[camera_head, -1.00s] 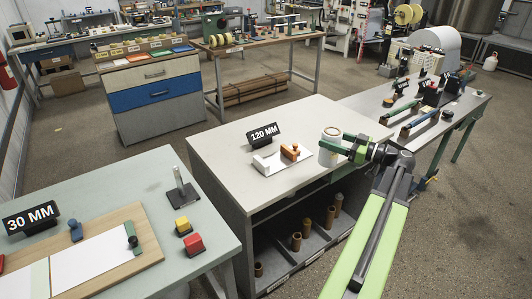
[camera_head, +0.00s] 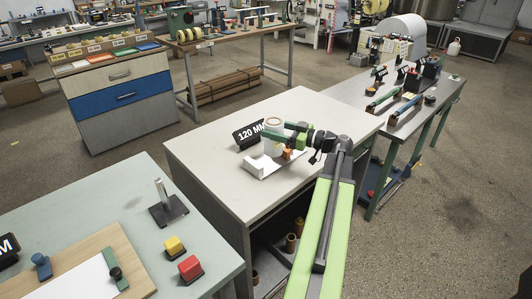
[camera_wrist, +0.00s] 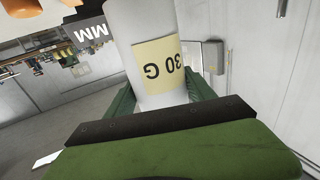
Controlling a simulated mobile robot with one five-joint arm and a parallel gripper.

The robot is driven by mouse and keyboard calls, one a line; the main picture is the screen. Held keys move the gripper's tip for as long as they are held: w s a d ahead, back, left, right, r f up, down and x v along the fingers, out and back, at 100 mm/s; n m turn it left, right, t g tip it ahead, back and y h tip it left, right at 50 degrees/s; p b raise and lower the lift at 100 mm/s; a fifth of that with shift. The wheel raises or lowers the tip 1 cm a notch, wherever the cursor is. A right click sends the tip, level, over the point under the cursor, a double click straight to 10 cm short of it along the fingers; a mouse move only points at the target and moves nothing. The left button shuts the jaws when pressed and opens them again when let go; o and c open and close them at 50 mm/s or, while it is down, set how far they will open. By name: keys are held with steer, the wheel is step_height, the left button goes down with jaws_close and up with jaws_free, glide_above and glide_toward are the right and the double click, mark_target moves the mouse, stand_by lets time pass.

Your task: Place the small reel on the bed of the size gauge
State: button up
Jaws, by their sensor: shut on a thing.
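The small reel is a white roll (camera_head: 274,147) with a tan core end on top. The reel is over or at the bed, left of the block, roughly upright. I cannot tell whether it touches the bed; my gripper hides part of the gauge.
The black "120 MM" sign (camera_head: 249,135) stands close behind the gauge. The pale tabletop (camera_head: 215,170) is clear to the left. A nearer table holds a metal post stand (camera_head: 166,205), a yellow block (camera_head: 174,247) and a red block (camera_head: 190,268).

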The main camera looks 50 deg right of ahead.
mark_target(265, 142)
steer(key=w+a+f, duration=0.1)
steer(key=w+f+b, duration=0.1)
steer(key=shift+w+a, duration=0.35)
step_height(265, 142, down, 4)
steer(key=b, duration=0.4)
steer(key=shift+f, duration=0.15)
steer(key=shift+r, duration=0.25)
steer(key=shift+f, duration=0.25)
steer(key=o, duration=1.6)
steer(key=shift+s+r, duration=0.1)
steer(key=shift+r, duration=0.1)
steer(key=shift+s+d, duration=0.1)
steer(key=shift+s, duration=0.1)
steer(key=v, duration=1.1)
steer(key=shift+s, duration=0.3)
